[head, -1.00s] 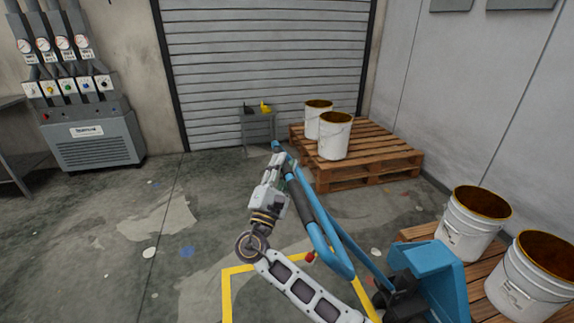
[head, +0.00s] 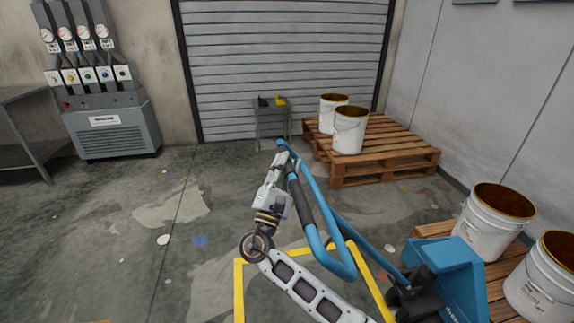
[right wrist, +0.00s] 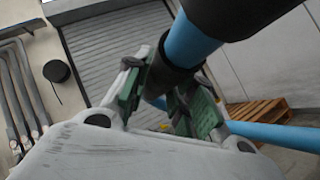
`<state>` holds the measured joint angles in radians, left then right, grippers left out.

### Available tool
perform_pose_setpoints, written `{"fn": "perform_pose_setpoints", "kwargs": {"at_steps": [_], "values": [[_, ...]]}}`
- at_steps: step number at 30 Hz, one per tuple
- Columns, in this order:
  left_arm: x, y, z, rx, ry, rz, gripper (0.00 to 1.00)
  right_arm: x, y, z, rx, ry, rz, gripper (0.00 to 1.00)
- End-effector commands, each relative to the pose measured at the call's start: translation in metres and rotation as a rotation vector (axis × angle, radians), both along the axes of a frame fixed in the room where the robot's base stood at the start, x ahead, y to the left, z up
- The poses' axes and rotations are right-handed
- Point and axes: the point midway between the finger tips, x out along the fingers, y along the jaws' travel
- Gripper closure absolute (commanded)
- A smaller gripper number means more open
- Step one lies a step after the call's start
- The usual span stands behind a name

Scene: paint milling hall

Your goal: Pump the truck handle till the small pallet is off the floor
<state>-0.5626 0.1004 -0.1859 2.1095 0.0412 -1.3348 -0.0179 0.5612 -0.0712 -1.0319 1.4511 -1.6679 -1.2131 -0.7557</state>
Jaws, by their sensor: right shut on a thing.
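The blue pallet truck (head: 455,278) stands at the right in the head view. Its blue loop handle (head: 318,245), with dark grip sleeves, leans up and away to the left. My right gripper (head: 287,168) is shut on the handle near its upper end. In the right wrist view, the green-padded fingers (right wrist: 165,95) close around the dark sleeve of the blue bar (right wrist: 188,40). The small wooden pallet (head: 432,229) lies at the right edge, partly behind the truck and carrying white buckets. Its underside is hidden, so any gap to the floor cannot be told. My left gripper is out of view.
A larger pallet (head: 388,175) with two white buckets stands near the roller shutter (head: 285,60). A small grey stand (head: 272,122) is beside it. A yellow floor line (head: 239,290) runs under my arm. The floor at left centre is open, before a grey gauge cabinet (head: 115,130).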

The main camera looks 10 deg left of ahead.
Motion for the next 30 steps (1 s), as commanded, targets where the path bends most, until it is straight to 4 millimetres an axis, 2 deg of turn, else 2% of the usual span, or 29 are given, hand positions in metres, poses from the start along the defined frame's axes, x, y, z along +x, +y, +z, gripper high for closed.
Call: {"fn": "perform_pose_setpoints", "kwargs": {"at_steps": [1, 10, 11, 16, 30], "values": [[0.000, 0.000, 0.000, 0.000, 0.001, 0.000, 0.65, 0.004, -0.001, -0.008, -0.007, 0.015, -0.001, 1.00], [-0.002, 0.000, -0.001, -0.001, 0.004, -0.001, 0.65, 0.004, -0.001, -0.008, -0.007, 0.015, -0.003, 1.00], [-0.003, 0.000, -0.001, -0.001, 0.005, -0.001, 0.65, 0.004, -0.002, -0.008, -0.007, 0.015, -0.003, 0.74], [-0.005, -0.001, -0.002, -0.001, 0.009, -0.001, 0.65, 0.003, -0.001, -0.007, -0.005, 0.013, -0.003, 0.54], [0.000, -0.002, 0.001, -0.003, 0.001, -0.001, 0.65, 0.001, -0.001, 0.002, 0.000, 0.005, -0.001, 0.54]]}}
